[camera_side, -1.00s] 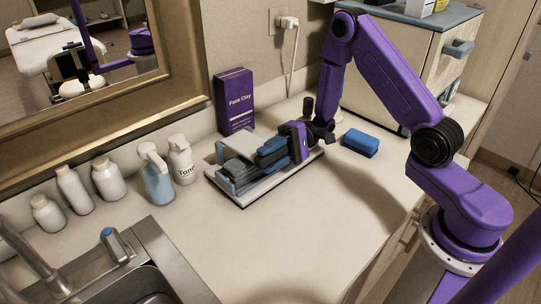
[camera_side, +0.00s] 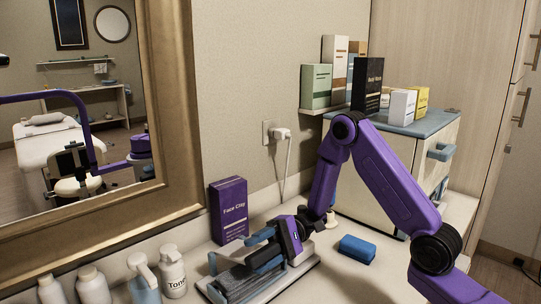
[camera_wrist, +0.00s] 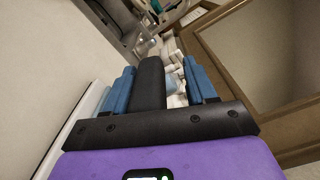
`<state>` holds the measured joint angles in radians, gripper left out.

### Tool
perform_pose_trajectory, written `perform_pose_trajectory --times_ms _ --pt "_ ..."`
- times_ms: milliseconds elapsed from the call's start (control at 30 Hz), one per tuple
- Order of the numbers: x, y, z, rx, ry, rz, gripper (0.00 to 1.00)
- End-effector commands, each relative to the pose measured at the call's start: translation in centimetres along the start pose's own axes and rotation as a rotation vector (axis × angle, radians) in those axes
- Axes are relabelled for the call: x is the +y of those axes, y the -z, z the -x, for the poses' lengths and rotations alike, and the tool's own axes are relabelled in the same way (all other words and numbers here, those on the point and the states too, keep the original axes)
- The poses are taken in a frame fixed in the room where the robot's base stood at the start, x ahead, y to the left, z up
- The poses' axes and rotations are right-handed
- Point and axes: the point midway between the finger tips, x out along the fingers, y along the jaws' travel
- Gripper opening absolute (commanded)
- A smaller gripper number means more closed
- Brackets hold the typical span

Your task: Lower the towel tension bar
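The towel holder (camera_side: 306,266) is a pale, low base on the counter, with a dark grey ribbed towel (camera_side: 243,283) on it and blue uprights at its left end. My gripper (camera_side: 264,250) reaches in low over the holder from the right, its blue fingers pointing left. In the wrist view my gripper (camera_wrist: 160,88) has its two blue fingers apart, with a dark grey rounded length (camera_wrist: 150,84) between them. A gap shows on its right side. I cannot tell whether this is the tension bar or the towel. The bar's height is unclear.
A purple Face Clay box (camera_side: 229,210) stands behind the holder. A blue block (camera_side: 357,249) lies to its right. Pump bottles (camera_side: 172,272) stand at left, below the mirror (camera_side: 185,120). A cabinet (camera_side: 390,165) with boxes above stands behind my arm.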

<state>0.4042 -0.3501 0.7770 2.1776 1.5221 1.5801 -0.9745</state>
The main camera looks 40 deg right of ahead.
Motion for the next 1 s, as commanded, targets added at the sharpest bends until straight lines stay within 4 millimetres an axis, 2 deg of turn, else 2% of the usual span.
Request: perform_pose_trajectory --times_ms 467,1000 --pt "-4.3 0.8 0.0 0.000 0.000 -0.291 0.55" --pt "-8.6 3.1 0.0 0.000 0.000 -0.630 0.55"
